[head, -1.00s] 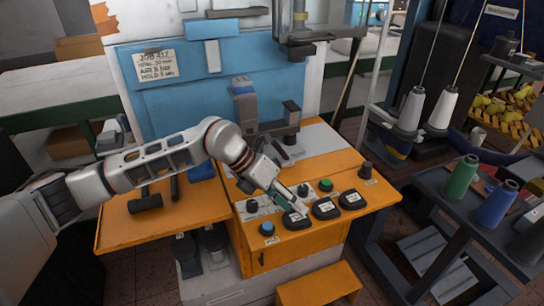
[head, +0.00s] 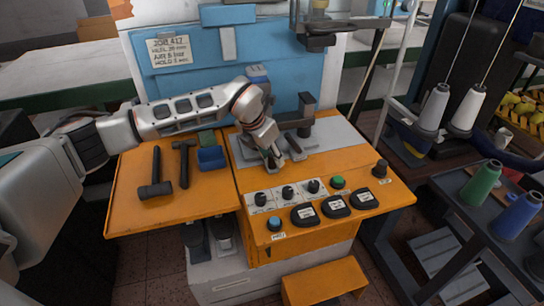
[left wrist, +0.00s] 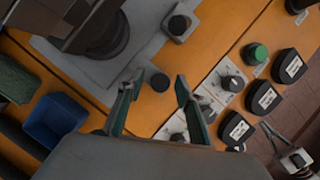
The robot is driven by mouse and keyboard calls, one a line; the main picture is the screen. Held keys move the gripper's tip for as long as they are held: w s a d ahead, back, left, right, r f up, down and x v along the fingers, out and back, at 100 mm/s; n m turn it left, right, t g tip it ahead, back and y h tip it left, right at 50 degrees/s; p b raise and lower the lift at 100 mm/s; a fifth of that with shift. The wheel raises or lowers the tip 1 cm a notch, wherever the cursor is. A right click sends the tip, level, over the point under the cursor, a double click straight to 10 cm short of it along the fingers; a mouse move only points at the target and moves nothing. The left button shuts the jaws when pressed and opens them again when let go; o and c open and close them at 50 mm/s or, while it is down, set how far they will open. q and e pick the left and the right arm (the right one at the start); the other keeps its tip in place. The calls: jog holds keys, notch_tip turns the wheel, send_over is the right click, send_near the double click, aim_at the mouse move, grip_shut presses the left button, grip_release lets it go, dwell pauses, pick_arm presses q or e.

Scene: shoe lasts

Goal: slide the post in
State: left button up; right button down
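My left gripper (head: 271,158) is over the front edge of the grey plate (head: 345,136) on the orange bench. In the left wrist view its two fingers (left wrist: 156,88) are spread apart. A short dark round-topped peg (left wrist: 160,82) shows in the gap between them, touching neither finger; I cannot tell if it is the post. A grey block with a round dark top (left wrist: 178,27) sits on the plate beyond it. A dark upright piece (head: 306,108) stands on the plate behind the gripper. The peg is hidden by my gripper in the head view.
Black knobs (head: 288,192), a green button (head: 337,182) and black labelled boxes (head: 335,206) line the front panel. A blue bin (head: 211,158) and two hammer-like tools (head: 155,187) lie on the left. A cart with thread spools (head: 482,182) stands at the right.

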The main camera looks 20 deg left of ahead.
pick_arm(q)
jog(key=shift+w+f, duration=0.2)
jog(key=shift+f, duration=0.2)
grip_shut()
jog(key=shift+d, duration=0.15)
pick_arm(e)
jog(key=shift+d, duration=0.15)
